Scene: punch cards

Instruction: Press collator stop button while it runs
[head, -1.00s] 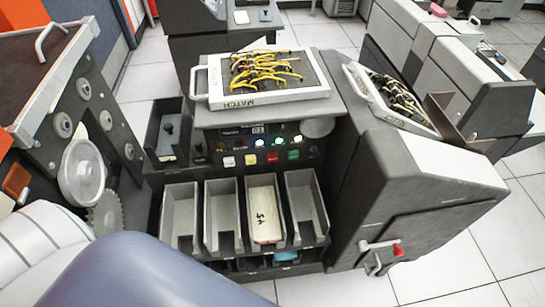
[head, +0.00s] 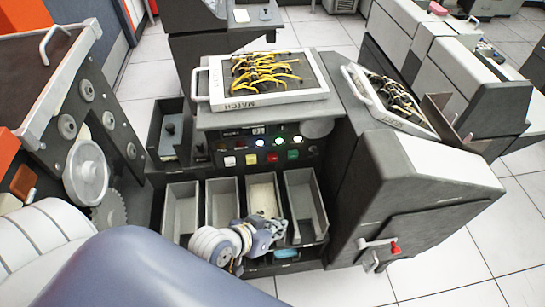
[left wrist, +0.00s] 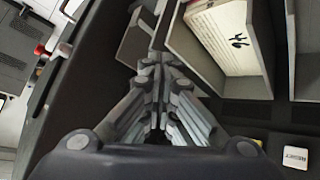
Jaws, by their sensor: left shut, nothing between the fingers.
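The collator's control panel (head: 228,145) faces me, with a row of buttons: white (head: 229,161), yellow (head: 251,159), red (head: 272,157) and green (head: 293,154). Their labels are too small to read in the head view. Several lamps above them are lit. My left gripper (head: 270,232) is shut and empty, in front of and below the buttons, over the front of the card pockets. In the left wrist view its closed fingers (left wrist: 158,65) point toward the pockets; the white button (left wrist: 297,148) and yellow button (left wrist: 257,141) show at lower right. My right gripper is out of view.
Several open pockets (head: 221,200) stand below the panel; one holds a card stack (left wrist: 222,32). A plugboard marked MATCH (head: 268,98) lies on top. A red-knobbed crank (head: 394,248) sticks out at right. A geared machine (head: 87,172) stands at left.

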